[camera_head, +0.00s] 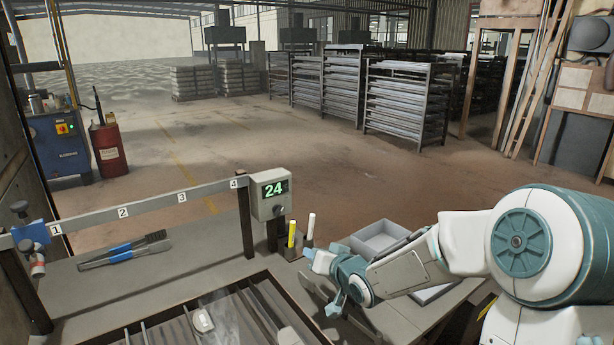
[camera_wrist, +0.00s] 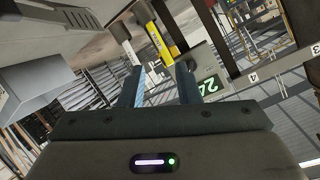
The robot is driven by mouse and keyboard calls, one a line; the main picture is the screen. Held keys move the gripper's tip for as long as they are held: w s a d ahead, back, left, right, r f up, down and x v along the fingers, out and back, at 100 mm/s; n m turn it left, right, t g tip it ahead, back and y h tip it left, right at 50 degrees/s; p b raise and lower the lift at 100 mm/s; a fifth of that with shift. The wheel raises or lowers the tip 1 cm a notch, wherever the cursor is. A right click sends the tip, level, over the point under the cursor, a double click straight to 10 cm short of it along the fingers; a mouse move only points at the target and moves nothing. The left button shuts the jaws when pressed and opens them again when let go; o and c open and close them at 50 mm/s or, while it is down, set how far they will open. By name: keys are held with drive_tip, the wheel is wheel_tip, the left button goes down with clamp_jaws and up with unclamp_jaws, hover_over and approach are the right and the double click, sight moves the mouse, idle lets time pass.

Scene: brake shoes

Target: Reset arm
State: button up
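My arm reaches in from the right in the head view. My gripper (camera_head: 322,281) is over the right part of the workbench, near a yellow marker (camera_head: 292,234) and a white marker (camera_head: 310,226). In the wrist view, the two blue fingers of my gripper (camera_wrist: 160,84) stand apart with nothing held between them. The yellow marker (camera_wrist: 157,38) and the white marker (camera_wrist: 122,32) show beyond the fingertips.
A box with a green 24 display (camera_head: 270,193) stands on a post beside a numbered rail (camera_head: 150,203). Blue-handled tongs (camera_head: 125,249) lie on the bench at left. A dark-framed slotted tray (camera_head: 262,276) is in front. A grey bin (camera_head: 362,240) stands behind my arm.

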drive_tip(key=s+d+r+g+h+p, duration=0.2)
drive_tip(key=s+d+g, duration=0.1)
drive_tip(key=s, duration=0.7)
drive_tip(key=s+d+r+g+h+p, duration=0.2)
drive_tip(key=s+d, duration=0.3)
drive_tip(key=s, duration=0.5)
drive_tip(key=s+d+r+g+h+p, duration=0.2)
drive_tip(key=s+d+r+g, duration=0.1)
drive_tip(key=s, duration=0.8)
drive_tip(key=shift+d+r+g+h, duration=0.4)
drive_tip(key=shift+r+g, duration=0.15)
drive_tip(key=shift+g, duration=0.25)
drive_tip(key=shift+s, duration=0.1)
